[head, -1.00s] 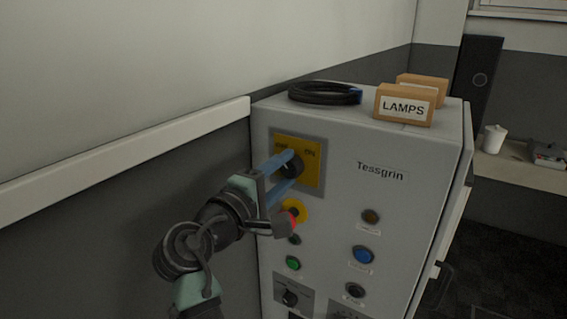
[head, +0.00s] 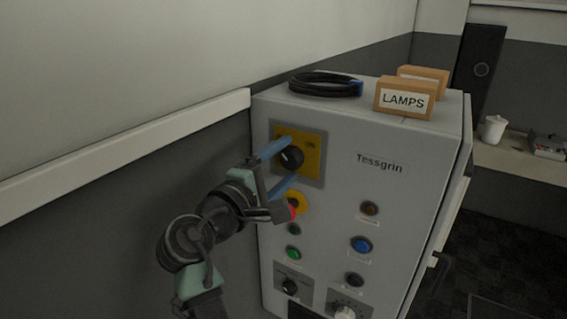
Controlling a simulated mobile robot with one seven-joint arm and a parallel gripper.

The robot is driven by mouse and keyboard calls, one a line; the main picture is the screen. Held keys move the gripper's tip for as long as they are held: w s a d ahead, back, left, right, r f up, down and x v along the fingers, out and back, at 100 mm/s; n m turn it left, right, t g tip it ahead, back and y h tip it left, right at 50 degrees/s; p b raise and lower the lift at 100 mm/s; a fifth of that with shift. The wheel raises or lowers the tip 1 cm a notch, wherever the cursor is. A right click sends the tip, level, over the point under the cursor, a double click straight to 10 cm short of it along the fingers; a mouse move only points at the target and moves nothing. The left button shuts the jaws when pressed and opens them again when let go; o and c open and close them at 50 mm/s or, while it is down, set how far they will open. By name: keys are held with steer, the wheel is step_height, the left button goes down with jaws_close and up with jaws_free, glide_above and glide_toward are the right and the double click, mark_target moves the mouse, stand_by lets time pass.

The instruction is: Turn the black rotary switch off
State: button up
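The black rotary switch (head: 291,158) sits on a yellow plate (head: 314,158) at the upper left of the grey cabinet's front. A pale mark shows on its knob. My gripper (head: 286,163) is at the switch with its two blue fingers apart, one above the knob and one below it. I cannot tell whether either finger touches the knob. The fingers cover part of the plate and its lettering.
The grey cabinet (head: 400,190) also carries a red and yellow button (head: 297,203), green and blue buttons and a small black knob (head: 289,286) below. A black cable coil (head: 325,84) and LAMPS boxes (head: 404,99) lie on top. The wall is close on the left.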

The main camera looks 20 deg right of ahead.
steer(key=shift+s+a, duration=0.1)
steer(key=shift+s+a+f+b, duration=0.1)
steer(key=shift+s+a+b, duration=0.05)
steer(key=shift+a+b, duration=0.15)
steer(key=b+v, duration=0.5)
steer(key=v, duration=0.7)
steer(key=shift+s, duration=0.1)
